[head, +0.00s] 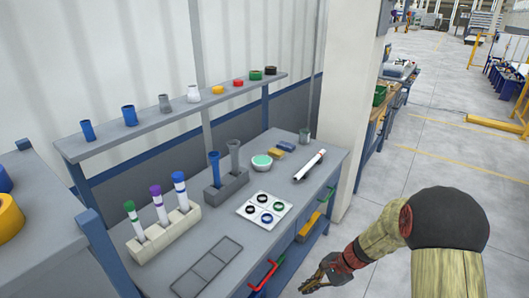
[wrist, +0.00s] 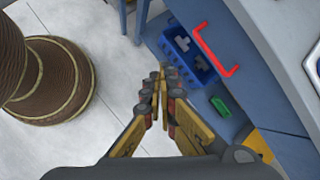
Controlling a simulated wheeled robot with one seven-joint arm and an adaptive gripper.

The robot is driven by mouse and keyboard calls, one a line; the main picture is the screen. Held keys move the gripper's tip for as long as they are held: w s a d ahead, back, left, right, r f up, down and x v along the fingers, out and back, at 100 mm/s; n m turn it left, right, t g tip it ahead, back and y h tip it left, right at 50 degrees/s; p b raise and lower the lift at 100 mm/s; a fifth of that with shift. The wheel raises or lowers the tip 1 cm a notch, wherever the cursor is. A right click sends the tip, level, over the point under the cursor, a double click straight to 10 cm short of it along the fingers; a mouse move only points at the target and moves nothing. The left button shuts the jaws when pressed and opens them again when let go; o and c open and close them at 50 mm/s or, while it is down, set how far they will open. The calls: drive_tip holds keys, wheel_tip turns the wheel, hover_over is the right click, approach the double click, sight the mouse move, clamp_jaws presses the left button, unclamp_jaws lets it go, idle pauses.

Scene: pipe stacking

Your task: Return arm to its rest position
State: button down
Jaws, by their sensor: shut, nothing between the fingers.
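My gripper (head: 318,282) is low at the right of the workbench, in front of its drawer side and apart from it. In the wrist view my gripper (wrist: 158,88) points down with its fingers together and nothing between them. The workbench (head: 212,212) bears a grey stand (head: 228,190) with a blue pipe (head: 214,168) and a grey pipe (head: 234,155) upright in it. A pale holder (head: 160,238) at the left holds several capped tubes.
A shelf (head: 172,118) behind carries several pipes and coloured rings. A white card (head: 262,212) with rings, a bowl (head: 262,161) and a white cylinder (head: 308,166) lie on the bench. In the wrist view a blue bin (wrist: 190,52) and red handle (wrist: 214,54) are close. Floor (head: 410,165) is open at right.

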drive_tip(key=s+d+r+n+t+h, duration=0.2)
drive_tip(key=s+r+n, duration=0.5)
drive_tip(key=s+r, duration=0.5)
drive_tip(key=s+d+r+n+t+h, duration=0.2)
drive_tip(key=s+r+n, duration=0.4)
drive_tip(key=s+r, duration=0.5)
wheel_tip(320, 180, up, 9)
drive_tip(key=t+h, duration=0.1)
drive_tip(key=h, duration=0.1)
drive_tip(key=shift+s+f+n+h, duration=0.15)
drive_tip(key=shift+s+n+h, duration=0.25)
